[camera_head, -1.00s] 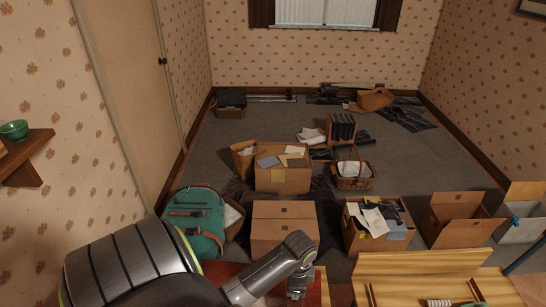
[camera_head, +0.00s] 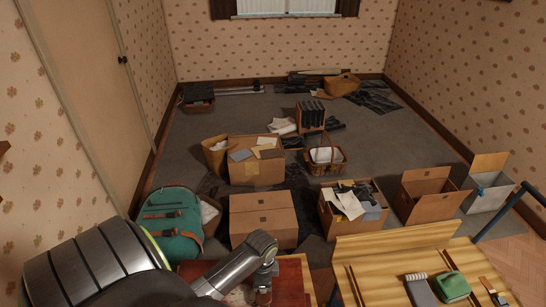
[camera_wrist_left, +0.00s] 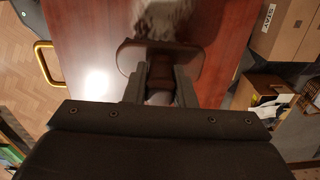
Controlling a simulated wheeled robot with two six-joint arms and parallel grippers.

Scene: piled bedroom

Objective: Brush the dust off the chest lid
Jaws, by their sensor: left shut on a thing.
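The chest lid (camera_head: 290,278) is a red-brown board at the bottom of the head view, partly behind my left arm. It fills much of the left wrist view (camera_wrist_left: 95,35). My left gripper (camera_wrist_left: 160,92) is shut on the handle of a brown wooden brush (camera_wrist_left: 187,60), whose wide head lies over the lid. Whether it touches the lid I cannot tell. A pale grey, fuzzy patch (camera_wrist_left: 168,18), dust or bristles, shows just beyond the brush head. In the head view my left gripper (camera_head: 263,284) is over the lid. My right gripper is out of view.
A light wooden table (camera_head: 390,285) on the right holds a grey item (camera_head: 420,289) and a green item (camera_head: 452,286). A closed cardboard box (camera_head: 263,218), a teal backpack (camera_head: 170,225) and an open box of papers (camera_head: 352,210) stand beyond the lid. A brass handle (camera_wrist_left: 41,62) is at the lid's edge.

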